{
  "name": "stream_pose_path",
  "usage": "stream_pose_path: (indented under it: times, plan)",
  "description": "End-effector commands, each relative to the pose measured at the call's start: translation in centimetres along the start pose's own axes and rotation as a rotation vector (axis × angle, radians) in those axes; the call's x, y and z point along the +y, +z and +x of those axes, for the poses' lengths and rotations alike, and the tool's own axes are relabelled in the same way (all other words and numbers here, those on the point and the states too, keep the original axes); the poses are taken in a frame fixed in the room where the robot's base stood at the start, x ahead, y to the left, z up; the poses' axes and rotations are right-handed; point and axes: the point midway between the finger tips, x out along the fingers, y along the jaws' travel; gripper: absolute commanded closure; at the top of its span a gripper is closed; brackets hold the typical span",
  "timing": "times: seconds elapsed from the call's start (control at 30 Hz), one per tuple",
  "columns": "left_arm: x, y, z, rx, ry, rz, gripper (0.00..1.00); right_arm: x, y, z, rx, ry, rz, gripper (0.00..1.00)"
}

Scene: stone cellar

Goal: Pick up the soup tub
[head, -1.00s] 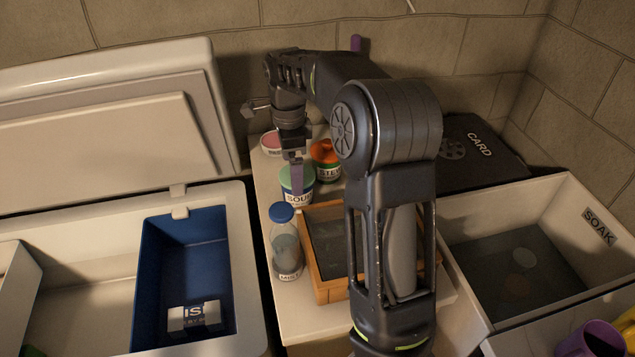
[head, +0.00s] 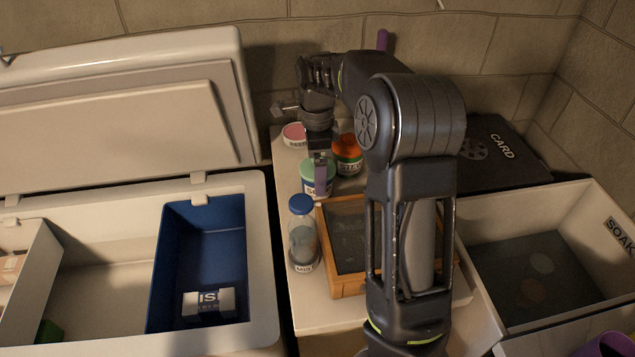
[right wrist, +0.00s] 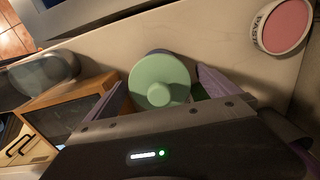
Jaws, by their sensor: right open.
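The soup tub (head: 309,184), with a pale green lid and a partly covered label, stands upright on the white worktop in the head view. Its round lid with a knob shows in the right wrist view (right wrist: 160,82). My right gripper (head: 321,176) is over the tub, and a purple finger covers part of its label. In the right wrist view the open fingers (right wrist: 166,90) are on either side of the lid, with a visible gap on the right. Whether the left finger touches is unclear. My left gripper is not in view.
A blue-capped bottle (head: 302,240) and a wooden-framed tray (head: 328,262) stand in front of the tub. An orange-lidded jar (head: 346,156) is close on its right, and a pink-lidded paste tub (head: 294,134) is behind. An open cooler (head: 262,270) is left; a soak basin (head: 590,225) is right.

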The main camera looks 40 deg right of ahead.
Motion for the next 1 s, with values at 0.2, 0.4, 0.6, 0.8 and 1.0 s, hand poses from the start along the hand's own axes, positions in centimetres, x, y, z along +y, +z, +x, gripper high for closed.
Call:
stream_pose_path:
  times: [0.2,0.4,0.6,0.8,1.0]
  plan:
    - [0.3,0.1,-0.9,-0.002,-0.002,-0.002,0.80,0.1,-0.2,2.4,0.002,0.005,0.001,0.00]
    - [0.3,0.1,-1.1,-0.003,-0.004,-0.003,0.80,0.1,-0.2,4.9,0.001,0.003,0.001,0.00]
    - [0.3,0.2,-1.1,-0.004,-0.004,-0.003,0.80,0.1,-0.1,5.1,0.000,0.001,0.000,0.00]
    - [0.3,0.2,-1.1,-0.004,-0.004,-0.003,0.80,0.1,-0.1,5.0,0.000,0.001,0.000,0.00]
    - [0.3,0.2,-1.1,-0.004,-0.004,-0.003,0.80,0.1,-0.1,5.0,0.000,0.000,0.000,0.00]
